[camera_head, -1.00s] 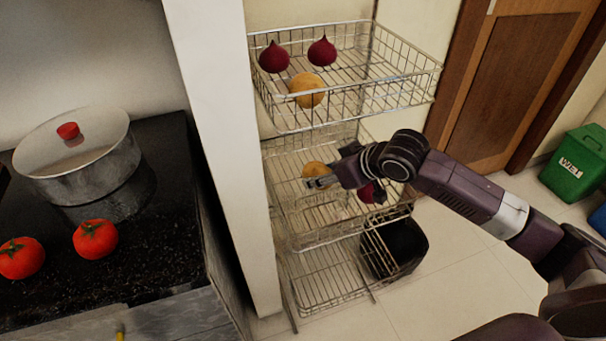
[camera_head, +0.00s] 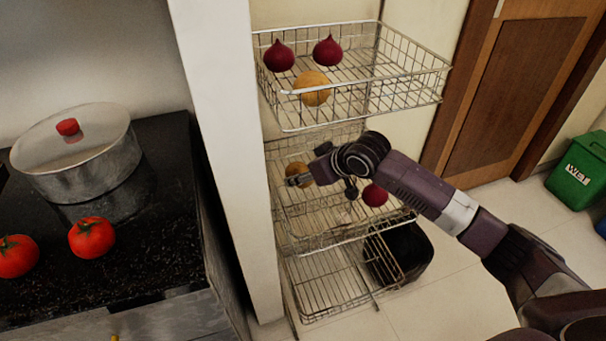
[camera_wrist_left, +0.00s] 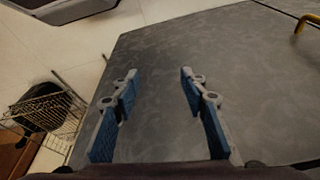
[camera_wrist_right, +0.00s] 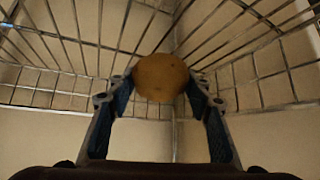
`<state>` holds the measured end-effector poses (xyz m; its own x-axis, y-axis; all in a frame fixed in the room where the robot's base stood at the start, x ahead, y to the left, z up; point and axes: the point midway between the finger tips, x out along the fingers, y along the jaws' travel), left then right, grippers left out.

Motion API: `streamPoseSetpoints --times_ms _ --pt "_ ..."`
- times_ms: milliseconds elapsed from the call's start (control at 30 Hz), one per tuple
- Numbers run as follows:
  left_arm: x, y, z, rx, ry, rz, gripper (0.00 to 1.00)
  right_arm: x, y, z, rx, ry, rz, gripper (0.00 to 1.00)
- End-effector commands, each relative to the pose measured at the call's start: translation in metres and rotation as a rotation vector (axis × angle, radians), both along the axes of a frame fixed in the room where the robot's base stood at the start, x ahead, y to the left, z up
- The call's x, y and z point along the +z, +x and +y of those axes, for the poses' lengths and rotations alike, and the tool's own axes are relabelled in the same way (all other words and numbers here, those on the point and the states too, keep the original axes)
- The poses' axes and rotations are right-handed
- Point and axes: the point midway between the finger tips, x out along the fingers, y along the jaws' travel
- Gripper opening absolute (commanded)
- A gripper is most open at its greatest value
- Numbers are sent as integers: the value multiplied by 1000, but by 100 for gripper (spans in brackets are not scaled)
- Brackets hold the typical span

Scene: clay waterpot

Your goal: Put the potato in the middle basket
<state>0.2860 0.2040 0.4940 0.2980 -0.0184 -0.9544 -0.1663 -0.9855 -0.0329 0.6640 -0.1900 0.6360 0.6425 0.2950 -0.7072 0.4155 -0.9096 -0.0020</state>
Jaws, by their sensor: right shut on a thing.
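The round brown potato (camera_head: 299,171) is at the left side of the wire middle basket (camera_head: 345,238). My right gripper (camera_head: 296,181) reaches into that basket from the right and is shut on the potato. In the right wrist view the potato (camera_wrist_right: 160,77) sits between the fingertips, in front of the basket's wire corner. Whether it touches the basket floor I cannot tell. My left gripper (camera_wrist_left: 157,78) is open and empty above a grey surface; it is out of the head view.
The top basket (camera_head: 350,103) holds two dark red bulbs (camera_head: 279,56) and another round brown potato (camera_head: 314,91). A red bulb (camera_head: 375,195) lies in the middle basket beside my wrist. A white pillar (camera_head: 222,150) stands left of the rack; a counter with a pot (camera_head: 85,160) lies further left.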

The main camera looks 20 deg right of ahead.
Motion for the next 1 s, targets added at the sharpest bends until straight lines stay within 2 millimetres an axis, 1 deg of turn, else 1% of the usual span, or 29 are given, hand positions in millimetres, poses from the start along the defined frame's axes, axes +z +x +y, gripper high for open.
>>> streamPoseSetpoints --times_ms 100,133,267,633,700,867,1000 --pt "-2 1 0 0 0 1 40 -1 0 0 0 0 -1 18" --pt "-4 1 0 0 0 2 40 -2 0 0 0 0 0 48" --pt "-4 1 0 0 0 3 40 -2 0 0 0 0 0 63" --pt "-5 0 0 0 1 5 40 0 0 0 -1 -1 0 64" --pt "1 1 -1 0 -1 -2 40 6 -4 -3 -1 -2 0 64" --pt "-26 7 -2 -3 -1 16 40 25 -21 -11 0 -3 -1 64" --pt "-51 9 -3 -4 0 31 40 45 -39 -19 -1 -3 -1 64"
